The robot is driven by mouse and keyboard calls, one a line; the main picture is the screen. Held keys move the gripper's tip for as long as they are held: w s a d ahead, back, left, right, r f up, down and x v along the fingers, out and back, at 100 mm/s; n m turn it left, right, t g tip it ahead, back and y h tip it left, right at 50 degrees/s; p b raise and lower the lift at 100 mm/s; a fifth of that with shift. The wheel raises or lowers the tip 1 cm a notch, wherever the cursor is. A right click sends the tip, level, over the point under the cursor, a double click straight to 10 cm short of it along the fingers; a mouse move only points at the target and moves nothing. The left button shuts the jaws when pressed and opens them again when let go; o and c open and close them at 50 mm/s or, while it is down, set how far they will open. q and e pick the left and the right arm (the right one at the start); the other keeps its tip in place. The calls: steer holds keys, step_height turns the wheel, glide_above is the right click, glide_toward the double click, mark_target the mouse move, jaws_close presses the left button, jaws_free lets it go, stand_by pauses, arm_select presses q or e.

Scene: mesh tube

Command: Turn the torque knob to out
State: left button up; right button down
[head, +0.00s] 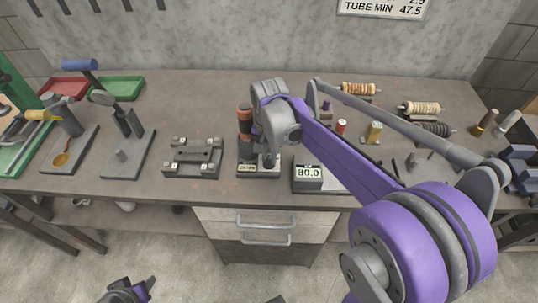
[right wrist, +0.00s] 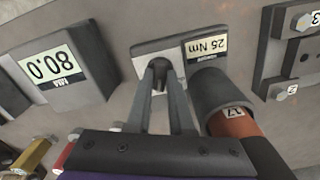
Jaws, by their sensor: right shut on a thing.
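The torque knob (right wrist: 158,86) is a small dark piece between my right fingertips, mostly hidden by them. It sits by a grey block with a label reading 25 Nm (right wrist: 206,48), upside down in the right wrist view. In the head view this label (head: 247,168) is on the front of the small stand left of the 80.0 display. My right gripper (right wrist: 160,70) is shut on the knob, and it comes down from above in the head view (head: 268,160). My left gripper (head: 140,290) is low at the bottom edge, away from the bench; its fingers are unclear.
An orange-handled tool (right wrist: 230,118) marked 17 stands upright close beside my right fingers. A box displaying 80.0 (head: 308,173) is to the right. A grey clamp fixture (head: 193,157) is to the left. Spools (head: 422,108) and small posts stand at the right of the bench.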

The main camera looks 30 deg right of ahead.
steer(key=shift+n, duration=0.4)
steer(key=n, duration=0.7)
steer(key=shift+n, duration=0.3)
steer(key=n, duration=0.3)
steer(key=shift+n, duration=2.2)
steer(key=c, duration=0.8)
jaws_free()
steer(key=shift+r, duration=0.15)
